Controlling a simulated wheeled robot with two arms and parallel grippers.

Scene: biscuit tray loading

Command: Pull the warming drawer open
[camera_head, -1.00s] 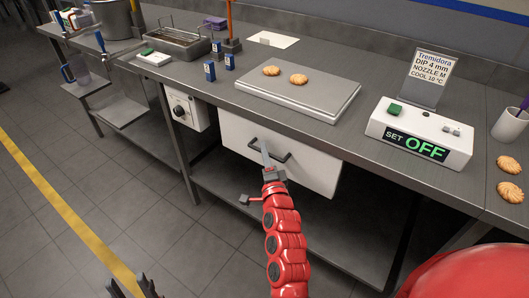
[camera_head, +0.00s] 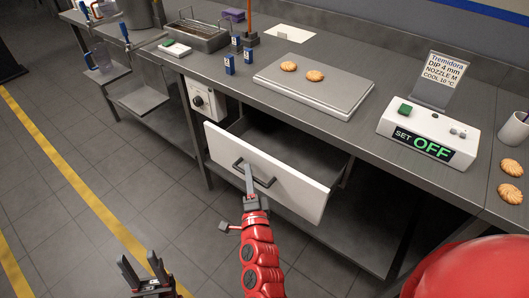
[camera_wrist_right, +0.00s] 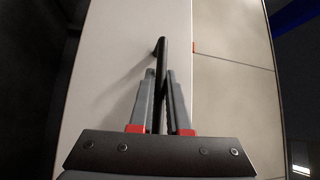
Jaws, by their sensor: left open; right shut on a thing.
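The warming drawer (camera_head: 292,189) is a white-fronted drawer under the worktop, pulled partly out in the head view. Its grey interior (camera_head: 285,148) shows and looks empty. A dark bar handle (camera_head: 263,182) is on its front. My right gripper (camera_head: 249,178) is shut on the handle. In the right wrist view the fingers (camera_wrist_right: 161,92) stand on both sides of the dark handle (camera_wrist_right: 161,52), against the pale drawer front (camera_wrist_right: 118,62). My left gripper (camera_head: 142,268) is open and empty, low over the floor, well apart from the drawer.
On the worktop, a grey plate (camera_head: 318,90) holds biscuits. A white control box (camera_head: 428,132) reads "SET OFF". A white dial unit (camera_head: 203,102) hangs left of the drawer. A lower shelf (camera_head: 355,235) lies beneath. The floor in front is clear.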

